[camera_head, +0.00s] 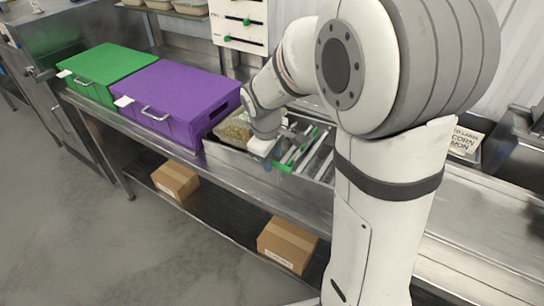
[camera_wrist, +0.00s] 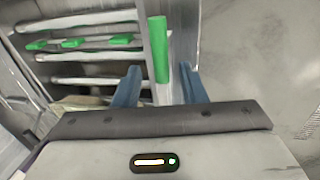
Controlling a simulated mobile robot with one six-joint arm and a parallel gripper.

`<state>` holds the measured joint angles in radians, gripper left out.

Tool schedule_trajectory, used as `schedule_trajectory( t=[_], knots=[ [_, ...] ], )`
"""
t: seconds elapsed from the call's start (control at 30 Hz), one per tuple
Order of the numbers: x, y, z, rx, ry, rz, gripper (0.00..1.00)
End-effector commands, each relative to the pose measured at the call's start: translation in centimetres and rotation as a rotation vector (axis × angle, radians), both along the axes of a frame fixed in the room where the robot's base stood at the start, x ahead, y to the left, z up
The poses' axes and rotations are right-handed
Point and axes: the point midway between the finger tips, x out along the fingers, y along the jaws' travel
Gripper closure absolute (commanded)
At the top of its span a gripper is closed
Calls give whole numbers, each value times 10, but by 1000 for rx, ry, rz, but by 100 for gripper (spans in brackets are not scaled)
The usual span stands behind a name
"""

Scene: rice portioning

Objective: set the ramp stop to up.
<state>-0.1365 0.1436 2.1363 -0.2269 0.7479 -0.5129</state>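A green bar (camera_wrist: 158,50), which looks like the ramp stop, stands along the edge of a metal tray with pale slats (camera_wrist: 85,52) in the wrist view. In the head view a green piece (camera_head: 281,167) shows at the front edge of the slatted tray (camera_head: 312,158). My gripper (camera_wrist: 160,78) has its two blue fingers apart, with the green bar's end appearing between them and gaps on both sides. In the head view my gripper (camera_head: 267,163) points down at the tray's front edge, partly hidden by my wrist. I cannot tell whether the stop is up or down.
A purple box (camera_head: 180,98) and a green box (camera_head: 105,66) stand left on the steel counter (camera_head: 230,176). A container of grainy food (camera_head: 233,131) sits beside my wrist. Cardboard boxes (camera_head: 287,243) lie on the lower shelf. The floor in front is clear.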

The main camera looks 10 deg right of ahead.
Motion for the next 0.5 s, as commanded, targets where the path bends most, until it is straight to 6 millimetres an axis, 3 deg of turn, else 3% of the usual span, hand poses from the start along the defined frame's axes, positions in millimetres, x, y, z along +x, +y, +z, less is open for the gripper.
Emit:
schedule_trajectory(
  t=[0.27,0.5],
  knots=[
    [-1,0,2,0,1,0,62],
    [-5,6,37,2,-3,0,62]
  ],
)
